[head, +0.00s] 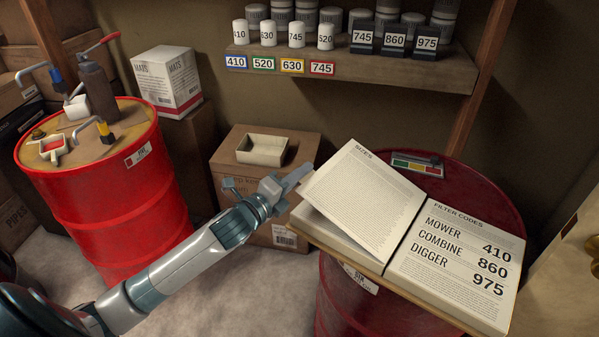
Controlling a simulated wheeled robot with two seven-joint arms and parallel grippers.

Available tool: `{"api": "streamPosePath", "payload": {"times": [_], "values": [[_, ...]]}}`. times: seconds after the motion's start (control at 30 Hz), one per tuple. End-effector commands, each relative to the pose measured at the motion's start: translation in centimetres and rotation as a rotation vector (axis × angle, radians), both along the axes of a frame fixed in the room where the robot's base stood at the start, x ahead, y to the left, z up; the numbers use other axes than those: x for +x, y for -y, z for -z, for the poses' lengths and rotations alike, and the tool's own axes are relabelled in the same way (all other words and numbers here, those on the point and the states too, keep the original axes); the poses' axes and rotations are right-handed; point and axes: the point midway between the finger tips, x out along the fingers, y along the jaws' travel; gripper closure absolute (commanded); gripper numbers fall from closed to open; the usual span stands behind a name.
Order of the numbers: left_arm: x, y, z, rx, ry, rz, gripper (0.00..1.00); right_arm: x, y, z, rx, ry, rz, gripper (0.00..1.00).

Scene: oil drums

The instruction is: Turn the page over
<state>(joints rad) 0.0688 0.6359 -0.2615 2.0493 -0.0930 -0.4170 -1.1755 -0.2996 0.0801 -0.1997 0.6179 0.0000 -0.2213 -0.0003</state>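An open book (345,240) lies on a red drum at the right. Its left leaf (365,195), headed "SIZES", slants above the left page block, with a gap under its left edge. The right page (455,260) is headed "FILTER CODES" and reads mower 410, combine 860, digger 975. My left gripper (293,180) is at the leaf's left edge, fingertips close to its upper left part. I cannot tell if they touch it, or whether the fingers are open or shut. My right gripper is not in view.
A shelf (400,68) holds white and dark numbered filters, with coloured number tags on its edge. A small tray (262,150) sits on a cardboard box behind my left gripper. Another red drum (115,200) with tools stands left. A small coloured case (417,165) lies behind the book.

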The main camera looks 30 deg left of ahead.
Motion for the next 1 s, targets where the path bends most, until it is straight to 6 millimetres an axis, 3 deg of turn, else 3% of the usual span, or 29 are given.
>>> {"api": "streamPosePath", "payload": {"times": [0.4,0.5,1.0], "values": [[-0.04,0.22,-0.65,0.023,0.005,0.000,1.00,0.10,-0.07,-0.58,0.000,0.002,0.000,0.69],[-0.04,0.22,-0.65,0.023,0.005,0.000,0.78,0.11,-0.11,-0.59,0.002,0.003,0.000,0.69],[-0.81,0.04,-0.50,0.024,0.004,0.000,0.78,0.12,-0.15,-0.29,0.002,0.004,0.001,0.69]]}}
